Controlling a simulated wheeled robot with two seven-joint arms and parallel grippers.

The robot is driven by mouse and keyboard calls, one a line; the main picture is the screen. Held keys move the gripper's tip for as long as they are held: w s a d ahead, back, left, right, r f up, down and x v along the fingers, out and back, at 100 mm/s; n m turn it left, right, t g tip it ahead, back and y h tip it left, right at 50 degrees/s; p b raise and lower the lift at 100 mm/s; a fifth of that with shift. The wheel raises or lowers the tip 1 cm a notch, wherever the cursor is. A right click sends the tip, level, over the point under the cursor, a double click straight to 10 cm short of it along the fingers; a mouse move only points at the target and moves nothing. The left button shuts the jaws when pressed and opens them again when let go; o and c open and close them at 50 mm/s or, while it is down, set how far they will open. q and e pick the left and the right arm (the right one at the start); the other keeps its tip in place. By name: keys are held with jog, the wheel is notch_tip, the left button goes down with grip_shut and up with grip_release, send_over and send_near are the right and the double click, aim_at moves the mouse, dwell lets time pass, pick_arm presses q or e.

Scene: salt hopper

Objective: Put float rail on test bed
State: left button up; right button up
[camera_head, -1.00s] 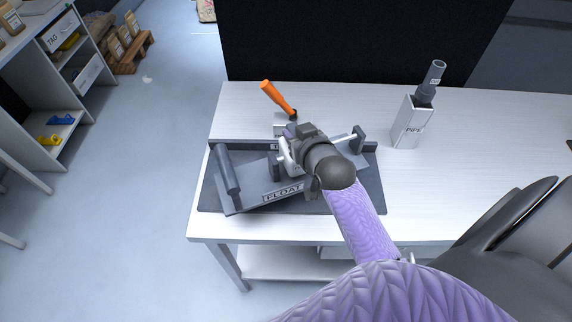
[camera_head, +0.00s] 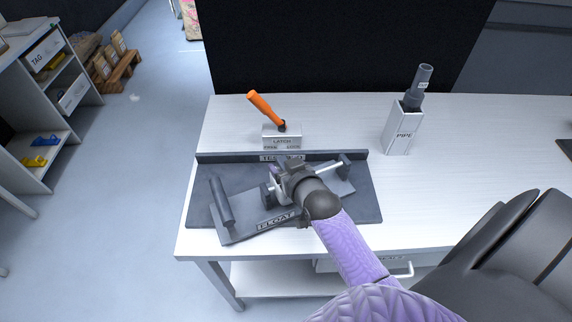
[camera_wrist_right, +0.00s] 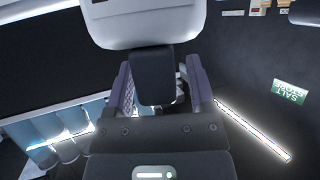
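The float rail (camera_head: 240,225) is a grey plate marked FLOAT, with a dark cylinder at its left end and a light bar running to a bracket at its right. It lies askew over the test bed (camera_head: 366,208), a dark slab with a raised back edge. Its front left corner reaches past the bed's front edge; I cannot tell whether it touches the bed. My right gripper (camera_head: 283,184) is at the rail's bar and appears shut on it; the arm hides part of the rail. In the right wrist view the gripper fingers (camera_wrist_right: 160,90) flank a dark block. My left gripper is not in view.
A latch block (camera_head: 283,142) with an orange handle (camera_head: 264,108) stands just behind the bed. A white pipe holder (camera_head: 401,135) with a dark pipe (camera_head: 419,85) stands behind and to the right.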

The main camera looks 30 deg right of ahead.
jog(key=shift+s+r, duration=0.1)
jog(key=shift+r, duration=0.1)
jog(key=p+v, duration=0.3)
jog(key=v, duration=0.8)
jog(key=s+a+f+n+g+y, duration=0.1)
jog(key=s+a+f+g, duration=0.25)
jog(key=f, duration=0.55)
jog(key=s+a+f+n+g+y, duration=0.15)
jog(key=s+f, duration=0.35)
jog(key=f, duration=0.5)
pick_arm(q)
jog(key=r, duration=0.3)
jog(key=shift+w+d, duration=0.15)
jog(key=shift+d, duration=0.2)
pick_arm(e)
jog(key=s+f+n+g, duration=0.1)
jog(key=s+f+g, duration=0.2)
jog(key=s, duration=0.6)
jog(key=s+f+n+g, duration=0.1)
jog(key=s+f+g, duration=0.3)
jog(key=s+f, duration=0.3)
jog(key=shift+s+a+f+g, duration=0.2)
jog(key=shift+s+a+g, duration=0.1)
jog(key=shift+s, duration=0.55)
